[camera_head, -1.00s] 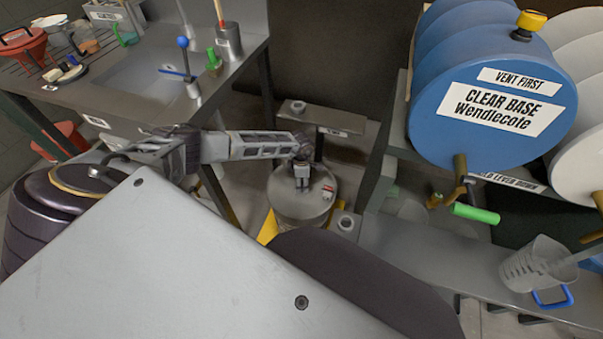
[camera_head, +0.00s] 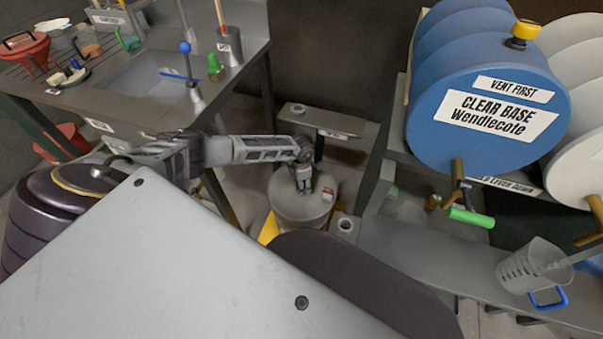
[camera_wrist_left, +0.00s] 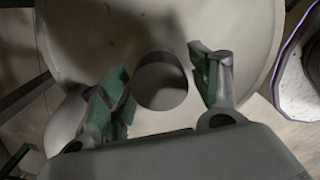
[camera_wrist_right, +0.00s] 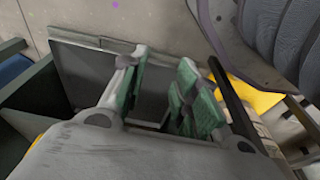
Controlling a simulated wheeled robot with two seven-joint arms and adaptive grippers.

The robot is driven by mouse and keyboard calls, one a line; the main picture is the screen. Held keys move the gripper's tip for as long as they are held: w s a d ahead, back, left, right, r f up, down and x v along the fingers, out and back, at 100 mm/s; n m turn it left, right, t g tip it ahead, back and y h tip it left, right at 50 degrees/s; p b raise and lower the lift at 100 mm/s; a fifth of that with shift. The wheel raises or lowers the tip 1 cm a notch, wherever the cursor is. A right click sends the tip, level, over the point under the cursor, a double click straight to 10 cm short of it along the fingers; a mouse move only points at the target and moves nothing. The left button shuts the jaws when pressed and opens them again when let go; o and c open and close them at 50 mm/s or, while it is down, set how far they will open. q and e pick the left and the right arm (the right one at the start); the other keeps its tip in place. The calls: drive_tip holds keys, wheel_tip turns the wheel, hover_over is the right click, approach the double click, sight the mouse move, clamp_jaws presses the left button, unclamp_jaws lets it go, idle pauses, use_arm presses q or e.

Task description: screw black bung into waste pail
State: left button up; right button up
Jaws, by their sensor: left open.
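The waste pail (camera_head: 290,210) stands on the floor as a grey drum with a pale round top. My left gripper (camera_head: 303,190) points down over that top. In the left wrist view its fingers (camera_wrist_left: 168,88) are spread, one on each side of a dark round shape (camera_wrist_left: 160,82) on the pale pail top (camera_wrist_left: 160,22). This shape looks like the black bung; I cannot tell how deep it sits or whether a finger touches it. My right gripper (camera_wrist_right: 155,90) shows only in its wrist view, with its green-padded fingers apart and nothing clear between them.
A yellow floor piece (camera_head: 268,229) shows beside the pail. A grey bench (camera_head: 400,250) stands to the right, below a blue drum (camera_head: 480,70). A sink table (camera_head: 110,110) stands at the left.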

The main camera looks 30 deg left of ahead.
use_arm(q)
drive_tip(key=shift+n+p, duration=0.75)
drive_tip(key=shift+n, duration=0.85)
use_arm(e)
drive_tip(key=shift+s+d+f, duration=0.25)
drive_tip(key=shift+d+f, duration=0.05)
drive_tip(key=shift+f, duration=0.4)
drive_tip(key=shift+s+d+f, duration=0.25)
drive_tip(key=shift+f, duration=0.45)
drive_tip(key=shift+s+d+f, duration=0.25)
drive_tip(key=shift+d+f, duration=0.05)
drive_tip(key=shift+f, duration=0.4)
use_arm(q)
drive_tip(key=c, duration=0.9)
drive_tip(key=shift+c, duration=0.2)
use_arm(e)
drive_tip(key=shift+f, duration=0.1)
